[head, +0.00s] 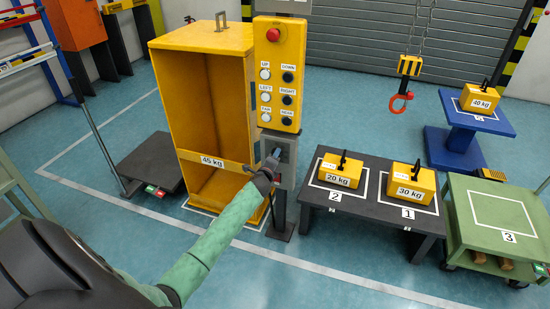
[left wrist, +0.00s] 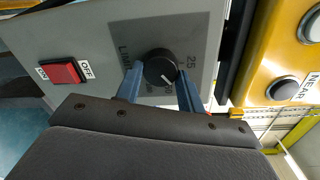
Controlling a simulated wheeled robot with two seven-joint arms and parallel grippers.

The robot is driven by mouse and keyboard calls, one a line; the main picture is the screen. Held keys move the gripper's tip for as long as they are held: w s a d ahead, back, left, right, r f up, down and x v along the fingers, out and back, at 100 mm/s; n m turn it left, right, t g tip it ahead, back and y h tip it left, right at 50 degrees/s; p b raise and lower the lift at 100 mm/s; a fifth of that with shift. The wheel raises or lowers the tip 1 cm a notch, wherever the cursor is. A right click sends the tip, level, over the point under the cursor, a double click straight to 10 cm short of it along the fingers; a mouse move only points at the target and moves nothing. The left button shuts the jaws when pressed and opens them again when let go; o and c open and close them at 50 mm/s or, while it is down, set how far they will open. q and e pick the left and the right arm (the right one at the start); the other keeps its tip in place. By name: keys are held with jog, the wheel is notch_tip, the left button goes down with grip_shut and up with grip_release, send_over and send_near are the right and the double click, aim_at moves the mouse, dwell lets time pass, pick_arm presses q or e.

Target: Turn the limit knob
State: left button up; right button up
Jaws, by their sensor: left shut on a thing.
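The limit knob (left wrist: 160,68) is a black round dial with a pale pointer mark on a grey panel (left wrist: 105,35), with "LIMIT" lettering and a "25" beside it. My left gripper (left wrist: 160,85) has its two blue fingers on either side of the knob and is shut on it. In the head view my left gripper (head: 272,160) is at the small grey box (head: 287,165) below the yellow control panel. The knob's exact pointer reading is too small to tell. My right gripper is in neither view.
A red switch (left wrist: 60,73) marked "OFF" sits on the same panel. The yellow push-button panel (head: 280,75) is above the box. A tall yellow 45 kg frame (head: 215,160) stands at left. A dark table (head: 372,206) with 20 kg and 30 kg weights stands at right.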

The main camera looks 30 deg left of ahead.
pick_arm(q)
jog(key=n+h+p, duration=0.1)
jog(key=n+p, duration=0.1)
jog(key=n, duration=0.7)
jog(key=shift+s+a+n, duration=0.1)
jog(key=shift+a+n, duration=0.05)
jog(key=shift+n, duration=0.15)
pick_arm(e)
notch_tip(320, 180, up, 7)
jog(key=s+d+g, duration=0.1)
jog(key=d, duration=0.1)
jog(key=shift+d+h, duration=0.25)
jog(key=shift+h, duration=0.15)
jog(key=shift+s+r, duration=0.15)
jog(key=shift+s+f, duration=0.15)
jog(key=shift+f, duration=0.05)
pick_arm(q)
jog(key=o, duration=1)
jog(key=shift+r, duration=0.1)
